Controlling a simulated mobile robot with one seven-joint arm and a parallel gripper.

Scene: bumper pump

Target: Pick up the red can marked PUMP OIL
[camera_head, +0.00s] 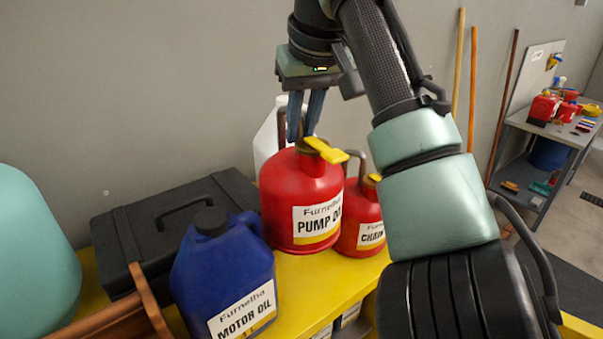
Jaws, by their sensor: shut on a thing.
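The red PUMP OIL can (285,188) stands upright on a yellow surface (310,285), with a yellow spout (326,150) on top and its label facing me. My gripper (301,138) comes down from above with its blue-grey fingers at the can's top. The fingers are shut on the can's upper part, around its handle area behind the spout. The exact contact is partly hidden by the fingers and cap. I cannot see any gap under the can.
A smaller red can (363,222) stands close on the right and a blue MOTOR OIL jug (225,270) at front left. A white container (268,138) is behind. A black case (165,222) lies left. A grey cart (535,125) is far right.

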